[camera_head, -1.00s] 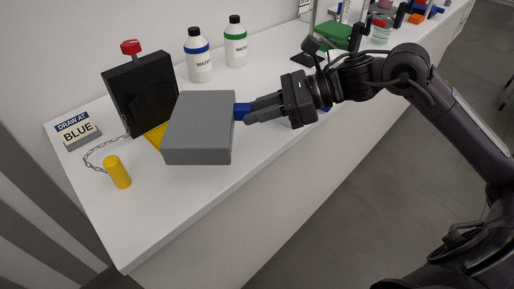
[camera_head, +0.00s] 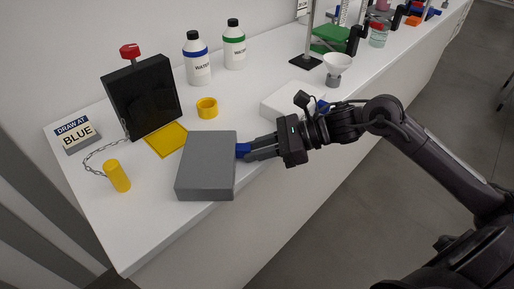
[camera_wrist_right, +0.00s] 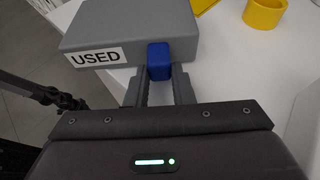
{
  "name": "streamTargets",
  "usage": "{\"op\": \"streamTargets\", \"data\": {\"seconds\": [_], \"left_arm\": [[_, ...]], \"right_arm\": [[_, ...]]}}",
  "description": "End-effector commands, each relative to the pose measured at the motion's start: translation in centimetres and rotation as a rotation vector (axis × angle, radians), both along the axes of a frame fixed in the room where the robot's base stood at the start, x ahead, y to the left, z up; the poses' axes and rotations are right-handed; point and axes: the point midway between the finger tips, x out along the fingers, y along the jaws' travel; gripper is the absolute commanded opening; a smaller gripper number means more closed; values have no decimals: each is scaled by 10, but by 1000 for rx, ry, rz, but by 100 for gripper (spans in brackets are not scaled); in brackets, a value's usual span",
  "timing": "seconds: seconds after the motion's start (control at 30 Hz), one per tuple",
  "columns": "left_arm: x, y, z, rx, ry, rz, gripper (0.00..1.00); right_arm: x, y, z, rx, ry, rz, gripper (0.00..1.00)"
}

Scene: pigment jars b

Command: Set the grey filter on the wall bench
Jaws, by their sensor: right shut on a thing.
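The grey filter is a flat grey box (camera_head: 207,158) with a blue tab (camera_head: 243,151) on its right side. In the right wrist view the box (camera_wrist_right: 130,24) carries a "USED" label (camera_wrist_right: 97,56). My right gripper (camera_head: 252,152) is shut on the blue tab, also seen in the right wrist view (camera_wrist_right: 159,74). The filter is over the front edge area of the white wall bench (camera_head: 145,220); I cannot tell whether it touches the top. My left gripper is not in view.
A black panel with a red knob (camera_head: 142,95) stands behind a yellow plate (camera_head: 166,139). The front left bench top is clear.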

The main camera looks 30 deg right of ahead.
Motion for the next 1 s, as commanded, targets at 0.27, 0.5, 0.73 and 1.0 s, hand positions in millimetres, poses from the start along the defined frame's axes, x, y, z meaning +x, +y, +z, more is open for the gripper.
{"op": "streamTargets", "data": {"seconds": [0.27,0.5,0.73,1.0], "left_arm": [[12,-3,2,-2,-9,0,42],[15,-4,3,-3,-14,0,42],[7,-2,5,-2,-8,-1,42],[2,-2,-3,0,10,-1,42]], "right_arm": [[0,0,-1,0,-1,0,34],[0,0,-1,0,0,0,43],[0,0,3,0,0,0,43],[-14,-29,11,-3,3,-1,43]]}}
